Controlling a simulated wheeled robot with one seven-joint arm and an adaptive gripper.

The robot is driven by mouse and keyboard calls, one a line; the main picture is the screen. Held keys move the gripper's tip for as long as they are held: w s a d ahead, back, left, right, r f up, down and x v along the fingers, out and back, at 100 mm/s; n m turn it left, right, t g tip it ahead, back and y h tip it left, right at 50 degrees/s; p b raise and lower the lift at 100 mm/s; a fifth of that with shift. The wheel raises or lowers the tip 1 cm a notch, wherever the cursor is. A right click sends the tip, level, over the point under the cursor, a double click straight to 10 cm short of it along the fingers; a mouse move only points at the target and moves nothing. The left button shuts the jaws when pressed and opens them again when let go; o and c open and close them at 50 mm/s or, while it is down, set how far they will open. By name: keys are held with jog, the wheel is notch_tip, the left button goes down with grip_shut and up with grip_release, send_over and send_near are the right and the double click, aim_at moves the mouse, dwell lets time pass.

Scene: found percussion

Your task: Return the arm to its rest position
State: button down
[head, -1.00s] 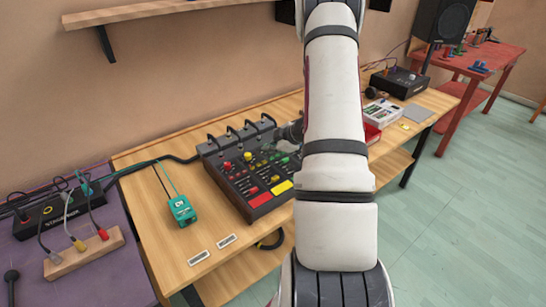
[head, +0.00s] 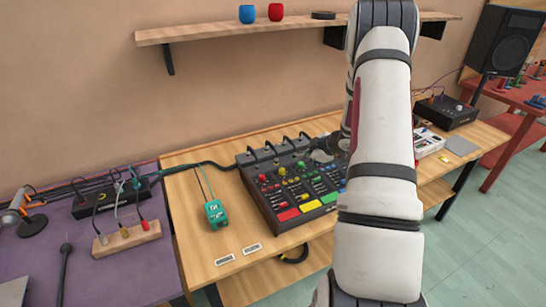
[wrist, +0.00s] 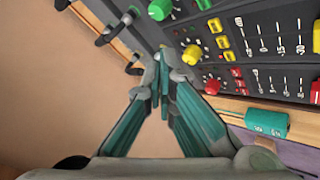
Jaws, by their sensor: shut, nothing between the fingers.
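My arm rises in front of the wooden table in the head view, and its upper links cover part of the table and shelf. My gripper shows in the wrist view (wrist: 161,88), with its teal fingers shut together and nothing between them. In that view it is close to the black mixer panel (wrist: 265,50), with knobs just beyond the fingertips. The mixer also shows in the head view (head: 262,207), on the table with colored knobs and pads. In the head view my gripper is mostly hidden behind my arm, near the mixer's back right.
A teal box (head: 215,214) with cables sits left of the mixer. A purple table (head: 40,265) at left holds a wooden block with plugs (head: 127,238). A wall shelf (head: 215,30) holds a blue cup (head: 247,14) and a red cup (head: 276,11). A speaker (head: 500,38) stands at right.

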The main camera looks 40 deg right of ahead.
jog(key=a+r+m+h, duration=0.2)
jog(key=a+r, duration=0.3)
jog(key=r, duration=0.4)
jog(key=a+r+m+g+h, duration=0.15)
jog(key=a+r, duration=0.25)
jog(key=r, duration=0.5)
jog(key=a+r+m+t+h, duration=0.1)
jog(key=a+r+m, duration=0.1)
jog(key=a+r, duration=0.5)
jog(key=s+a+r+m+g+y, duration=0.1)
jog(key=s+a+r+y, duration=0.1)
jog(key=s+a, duration=1)
jog(key=s+a+r+m+g+y, duration=0.2)
jog(key=s+a+r+y, duration=0.1)
jog(key=s+a, duration=0.9)
jog(key=shift+s+a+r, duration=0.3)
jog(key=shift+s+r, duration=0.05)
jog(key=shift+r, duration=0.25)
